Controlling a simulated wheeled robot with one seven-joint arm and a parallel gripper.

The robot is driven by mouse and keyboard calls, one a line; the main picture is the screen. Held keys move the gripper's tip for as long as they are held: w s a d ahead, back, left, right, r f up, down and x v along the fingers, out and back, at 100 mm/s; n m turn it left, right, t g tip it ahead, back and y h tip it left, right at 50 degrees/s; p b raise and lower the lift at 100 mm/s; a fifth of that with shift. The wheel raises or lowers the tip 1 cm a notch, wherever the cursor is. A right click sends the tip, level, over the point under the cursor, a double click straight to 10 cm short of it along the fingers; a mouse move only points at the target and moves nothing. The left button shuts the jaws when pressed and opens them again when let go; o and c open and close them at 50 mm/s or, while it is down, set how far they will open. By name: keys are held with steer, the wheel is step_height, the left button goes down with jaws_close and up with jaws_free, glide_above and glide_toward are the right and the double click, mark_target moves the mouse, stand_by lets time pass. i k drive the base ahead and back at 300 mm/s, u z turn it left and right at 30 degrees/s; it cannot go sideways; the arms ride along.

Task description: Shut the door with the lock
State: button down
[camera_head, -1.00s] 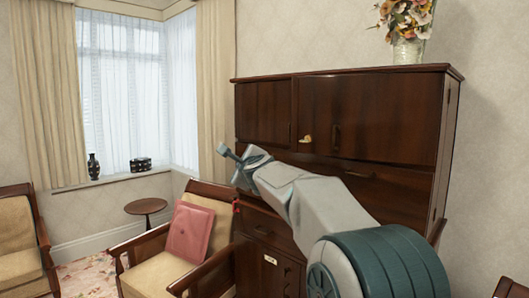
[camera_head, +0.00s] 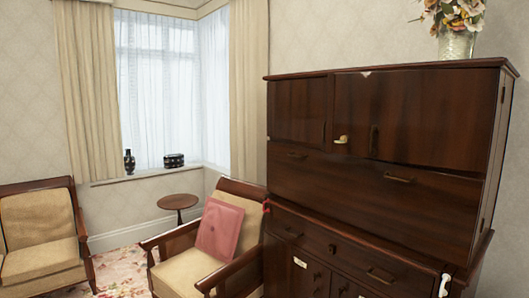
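A dark wooden cabinet (camera_head: 400,215) fills the right of the head view. Its upper part has a narrow left door (camera_head: 298,108) and a wider right door (camera_head: 430,115). A small brass-coloured fitting (camera_head: 341,139), perhaps the lock, sits near the left edge of the right door, beside a dark vertical handle (camera_head: 373,140). Both upper doors look flush or nearly so with the front; I cannot tell whether either stands slightly ajar. My gripper is out of view.
A wooden armchair (camera_head: 172,272) with a pink cushion (camera_head: 219,229) stands close left of the cabinet. A small round table (camera_head: 178,202) and another armchair (camera_head: 40,240) are farther left. A flower vase (camera_head: 456,43) stands on top. A small white piece (camera_head: 444,285) shows at lower right.

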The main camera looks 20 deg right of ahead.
mark_target(441, 118)
steer(key=u, duration=0.4)
steer(key=i, duration=1.3)
steer(key=z, duration=0.55)
